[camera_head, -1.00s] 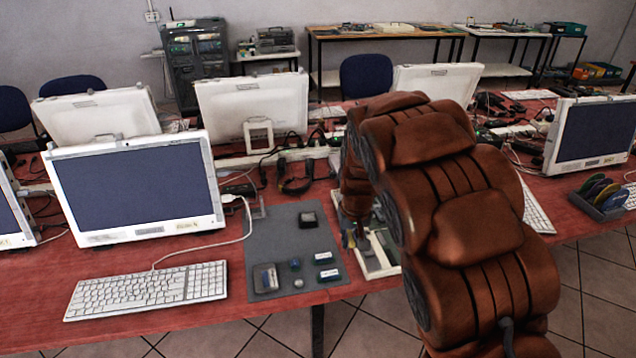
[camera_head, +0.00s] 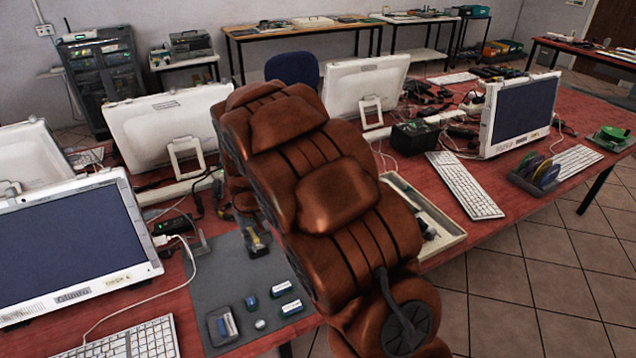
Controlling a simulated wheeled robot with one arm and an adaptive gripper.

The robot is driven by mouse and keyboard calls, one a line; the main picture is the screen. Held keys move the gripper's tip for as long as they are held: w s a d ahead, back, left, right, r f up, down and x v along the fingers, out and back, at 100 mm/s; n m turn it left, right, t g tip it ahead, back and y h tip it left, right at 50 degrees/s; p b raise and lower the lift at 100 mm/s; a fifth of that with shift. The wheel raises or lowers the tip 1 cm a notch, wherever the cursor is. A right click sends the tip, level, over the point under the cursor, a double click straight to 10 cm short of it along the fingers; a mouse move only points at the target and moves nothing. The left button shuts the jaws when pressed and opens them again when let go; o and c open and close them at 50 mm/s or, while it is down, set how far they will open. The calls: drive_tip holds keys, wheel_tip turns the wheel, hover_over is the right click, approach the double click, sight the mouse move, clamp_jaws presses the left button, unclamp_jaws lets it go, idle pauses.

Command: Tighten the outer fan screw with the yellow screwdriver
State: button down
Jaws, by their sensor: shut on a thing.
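My gripper (camera_head: 247,222) is mostly hidden behind my brown arm, with only a small dark part showing over the back of the grey mat (camera_head: 217,268). It is shut on what seems to be the yellow screwdriver (camera_head: 258,240), of which only a small yellow patch shows. Just below it is a small dark square part (camera_head: 258,251) on the mat, which may be the fan. The screws are too small to make out. I cannot tell whether the screwdriver touches the part.
Small blue and white parts (camera_head: 286,309) and a dark box (camera_head: 222,326) lie at the mat's front. A white tray (camera_head: 450,245) is right of my arm. Monitors, a keyboard (camera_head: 464,184) and cables crowd the red table. A disc rack (camera_head: 540,172) stands at right.

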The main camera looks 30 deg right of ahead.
drive_tip(key=d+r+m+p, duration=0.1)
drive_tip(key=d+r+p, duration=0.1)
drive_tip(key=d, duration=0.9)
drive_tip(key=d+r+p, duration=0.2)
drive_tip(key=d, duration=1)
drive_tip(key=shift+w+a+f+b, duration=0.1)
drive_tip(key=shift+f+b, duration=0.15)
drive_tip(key=shift+f, duration=1.7)
drive_tip(key=shift+w+a+f+b, duration=0.1)
drive_tip(key=shift+f+b, duration=0.1)
drive_tip(key=shift+f, duration=1.75)
drive_tip(key=shift+s+b, duration=0.15)
drive_tip(key=shift+b, duration=0.2)
drive_tip(key=shift+f+b, duration=0.45)
